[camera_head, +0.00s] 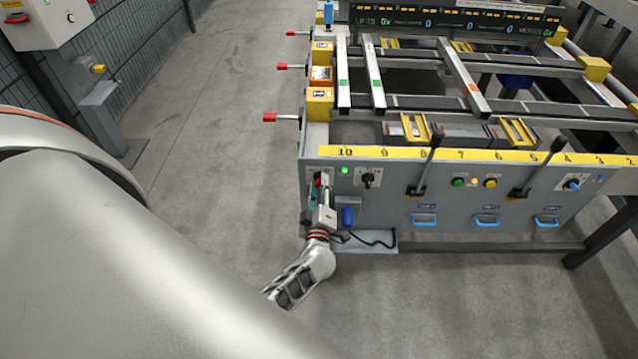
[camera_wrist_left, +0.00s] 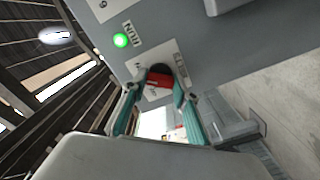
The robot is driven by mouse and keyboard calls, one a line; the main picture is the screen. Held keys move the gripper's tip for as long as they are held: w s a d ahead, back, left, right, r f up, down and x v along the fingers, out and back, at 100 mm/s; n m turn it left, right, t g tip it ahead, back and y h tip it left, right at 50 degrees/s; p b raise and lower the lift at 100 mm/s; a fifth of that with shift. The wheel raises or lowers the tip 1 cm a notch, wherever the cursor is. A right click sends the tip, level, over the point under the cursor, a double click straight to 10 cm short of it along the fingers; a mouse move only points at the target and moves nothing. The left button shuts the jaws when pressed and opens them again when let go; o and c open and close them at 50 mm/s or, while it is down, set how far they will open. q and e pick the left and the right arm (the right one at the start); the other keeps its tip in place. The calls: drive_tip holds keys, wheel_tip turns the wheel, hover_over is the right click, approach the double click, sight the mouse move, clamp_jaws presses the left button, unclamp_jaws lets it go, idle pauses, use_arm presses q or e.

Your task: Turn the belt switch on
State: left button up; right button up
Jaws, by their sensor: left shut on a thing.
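The belt switch (camera_wrist_left: 160,77) is a red handle on a dark round base, on a white label plate at the left end of the grey front panel. A little red of the switch (camera_head: 317,181) shows above my fingers in the head view. My left gripper (camera_head: 319,190) is at the panel, and its teal fingers also show in the wrist view (camera_wrist_left: 155,98), closed around the red handle from both sides. The fingers partly cover the handle and its label. A green lamp (camera_wrist_left: 121,40) marked RUN is lit beside the switch. My right gripper is not in view.
A black rotary knob (camera_head: 369,178) sits right of the switch. Two black levers (camera_head: 424,166) (camera_head: 537,166) stand up from the panel farther right. A blue-fronted box (camera_head: 347,214) and black cable are close to my left wrist. The floor to the left is clear.

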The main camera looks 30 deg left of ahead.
use_arm(q)
drive_tip(key=shift+d+m, duration=0.1)
drive_tip(key=shift+m, duration=0.6)
drive_tip(key=shift+m+p, duration=0.3)
drive_tip(key=shift+c, duration=0.2)
drive_tip(key=o, duration=1.1)
drive_tip(key=shift+s, duration=0.1)
drive_tip(key=v, duration=0.7)
drive_tip(key=shift+s+d, duration=0.1)
drive_tip(key=shift+s, duration=0.1)
